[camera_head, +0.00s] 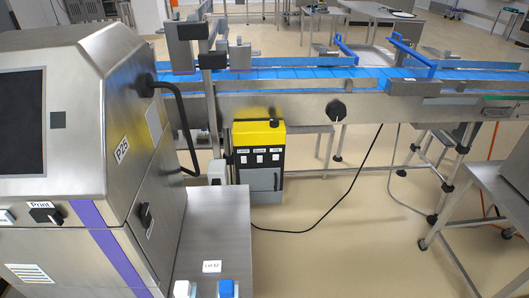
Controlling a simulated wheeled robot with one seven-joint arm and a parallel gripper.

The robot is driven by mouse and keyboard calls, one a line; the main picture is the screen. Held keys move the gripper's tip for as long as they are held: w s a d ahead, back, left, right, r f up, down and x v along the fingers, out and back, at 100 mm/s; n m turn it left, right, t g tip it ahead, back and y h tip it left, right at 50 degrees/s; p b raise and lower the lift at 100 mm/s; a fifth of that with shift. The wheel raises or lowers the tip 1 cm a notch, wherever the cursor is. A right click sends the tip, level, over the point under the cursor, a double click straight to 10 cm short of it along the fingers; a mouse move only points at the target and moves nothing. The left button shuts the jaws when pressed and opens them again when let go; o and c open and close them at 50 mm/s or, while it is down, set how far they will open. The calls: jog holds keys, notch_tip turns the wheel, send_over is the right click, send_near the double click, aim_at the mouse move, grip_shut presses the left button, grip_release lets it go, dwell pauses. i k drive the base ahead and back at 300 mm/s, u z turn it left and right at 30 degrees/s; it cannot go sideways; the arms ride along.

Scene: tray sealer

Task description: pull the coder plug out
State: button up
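A large steel cabinet with a dark screen (22,122), a "Print" knob and a "P25" label fills the left; it looks like the coder. A thick black cable (181,125) leaves a round black plug (146,85) on its upper right side. The plug appears seated against the cabinet. The cable bends down behind the cabinet's edge, close to a small pale grey box (216,172), and I cannot tell where it ends. My gripper is not in view.
A steel table (215,230) with a "Lot 52" label stands right of the cabinet; a white and a blue item show at its front edge. Behind are a blue belt conveyor (300,73) and a yellow-topped grey box (258,160).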

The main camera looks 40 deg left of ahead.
aim_at(216, 181)
jog(key=u, duration=0.5)
jog(key=i, duration=1.65)
jog(key=u, duration=1.95)
jog(key=i, duration=0.85)
jog(key=u, duration=0.9)
